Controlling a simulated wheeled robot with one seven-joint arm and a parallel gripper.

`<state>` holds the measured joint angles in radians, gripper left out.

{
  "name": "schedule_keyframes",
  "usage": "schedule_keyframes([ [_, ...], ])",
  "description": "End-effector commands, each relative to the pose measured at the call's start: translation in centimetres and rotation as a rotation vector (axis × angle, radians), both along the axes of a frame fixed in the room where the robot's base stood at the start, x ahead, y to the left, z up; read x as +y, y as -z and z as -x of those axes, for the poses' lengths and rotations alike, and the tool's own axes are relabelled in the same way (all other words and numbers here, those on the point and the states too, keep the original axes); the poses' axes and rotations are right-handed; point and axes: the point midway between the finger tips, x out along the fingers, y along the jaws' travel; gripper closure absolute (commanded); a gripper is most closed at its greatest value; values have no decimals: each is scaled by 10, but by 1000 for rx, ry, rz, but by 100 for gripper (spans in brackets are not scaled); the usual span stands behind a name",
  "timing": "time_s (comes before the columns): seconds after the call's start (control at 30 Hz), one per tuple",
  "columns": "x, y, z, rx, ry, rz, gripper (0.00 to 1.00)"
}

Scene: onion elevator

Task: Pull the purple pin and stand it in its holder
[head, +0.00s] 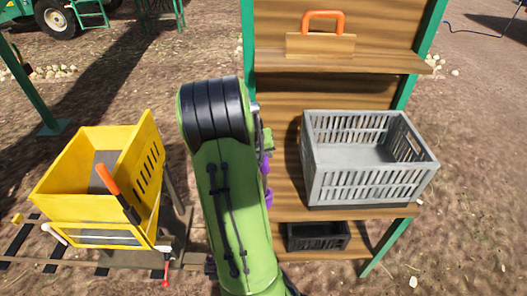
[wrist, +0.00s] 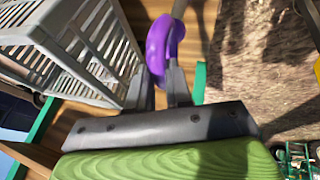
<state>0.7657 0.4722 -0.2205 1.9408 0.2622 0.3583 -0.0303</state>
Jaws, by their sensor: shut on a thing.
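In the wrist view my gripper (wrist: 161,80) is shut on the purple pin (wrist: 158,45), whose rounded purple handle sits at the fingertips. A grey rod (wrist: 180,8) runs from the handle out of the top of the picture. In the head view my green arm hides most of the gripper and the pin. Two small purple parts (head: 268,198) show at the arm's right edge, and I cannot tell which is the pin and which may be the holder.
A grey slatted crate (head: 370,185) stands on the wooden shelf (head: 300,213) right of my arm. A small black crate (head: 317,237) sits below. An orange-handled wooden block (head: 320,45) is on the upper shelf. A yellow cart (head: 75,205) with an orange lever (head: 110,182) stands left.

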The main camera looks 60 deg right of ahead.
Motion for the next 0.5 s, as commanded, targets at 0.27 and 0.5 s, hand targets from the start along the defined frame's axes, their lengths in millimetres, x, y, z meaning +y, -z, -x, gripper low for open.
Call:
schedule_keyframes([
  [0.27,0,22,-2,-4,-3,0,100],
  [0.5,0,37,-2,-4,-4,1,100],
])
